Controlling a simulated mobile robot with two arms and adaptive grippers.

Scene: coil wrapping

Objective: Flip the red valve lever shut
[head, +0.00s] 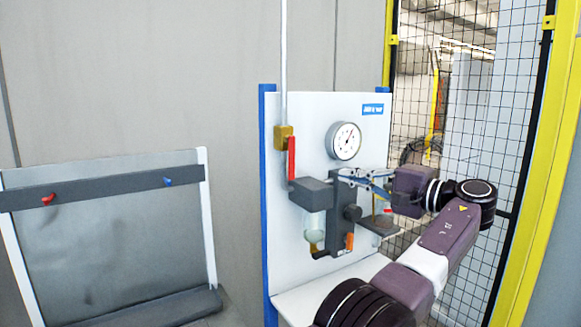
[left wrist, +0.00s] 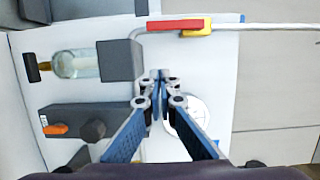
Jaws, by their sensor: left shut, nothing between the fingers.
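The red valve lever (head: 291,158) hangs straight down from the yellow valve body (head: 284,137), in line with the white vertical pipe (head: 284,70). In the left wrist view the lever (left wrist: 172,25) lies along the top, left of the yellow valve body (left wrist: 198,26). My left gripper (head: 342,175) is shut and empty, in front of the panel. In the head view its fingertips are right of the lever and a little lower, apart from it. The left wrist view shows the closed fingertips (left wrist: 158,78) below the lever. My right gripper is not in view.
A round gauge (head: 343,141) is on the white panel (head: 312,118), just above my left gripper. A grey block with a clear bowl (head: 315,225) and an orange knob (head: 349,241) sit lower. A mesh fence (head: 520,110) stands right. A rack (head: 110,235) stands left.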

